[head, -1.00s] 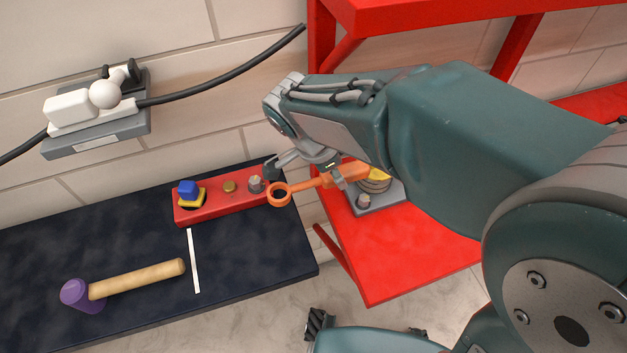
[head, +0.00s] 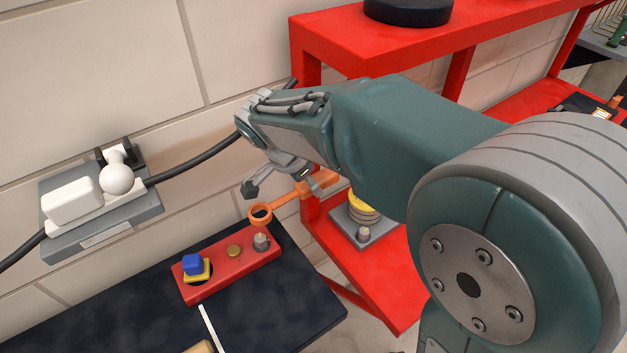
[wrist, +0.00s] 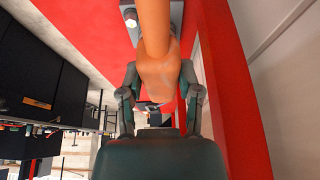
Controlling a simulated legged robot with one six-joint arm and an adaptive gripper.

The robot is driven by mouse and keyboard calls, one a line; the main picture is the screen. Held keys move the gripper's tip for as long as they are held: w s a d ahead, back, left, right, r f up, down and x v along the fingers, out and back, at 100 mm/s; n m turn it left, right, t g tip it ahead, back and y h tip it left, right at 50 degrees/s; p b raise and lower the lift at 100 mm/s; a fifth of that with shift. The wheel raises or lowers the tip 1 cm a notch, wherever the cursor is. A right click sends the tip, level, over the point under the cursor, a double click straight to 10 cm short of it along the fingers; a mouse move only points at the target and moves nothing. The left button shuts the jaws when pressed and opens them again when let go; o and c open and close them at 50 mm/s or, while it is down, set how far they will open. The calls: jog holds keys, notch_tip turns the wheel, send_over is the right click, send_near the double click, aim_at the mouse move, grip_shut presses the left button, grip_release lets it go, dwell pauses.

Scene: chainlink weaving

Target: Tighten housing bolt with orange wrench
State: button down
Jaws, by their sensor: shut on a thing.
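My gripper (head: 283,187) is shut on the orange wrench (head: 288,198). The wrench's ring end (head: 260,213) points left and down, and shows just above the right end of the red block in the head view; the gap is unclear. In the wrist view the wrench (wrist: 157,35) runs up between my fingers (wrist: 160,98). A grey bolt (head: 363,235) stands on a grey base (head: 368,217) with a stacked yellow-topped round part (head: 364,208), on the red shelf. This bolt also shows in the wrist view (wrist: 130,17). Another grey bolt (head: 261,242) stands on the red block.
The red block (head: 222,275) holds a blue-topped piece (head: 193,264) and a brass piece (head: 234,251) on a dark table (head: 300,290). The red shelf frame (head: 345,45) rises behind my arm.

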aim_at(297, 191)
jog(key=shift+a+f, duration=1.15)
jog(key=shift+a, duration=0.1)
jog(key=x, duration=0.3)
jog(key=shift+s+a+f, duration=0.1)
jog(key=shift+s+f, duration=0.05)
jog(key=shift+s, duration=0.2)
jog(key=shift+d, duration=0.5)
jog(key=shift+a, duration=0.1)
jog(key=shift+f, duration=0.75)
jog(key=shift+r, duration=0.1)
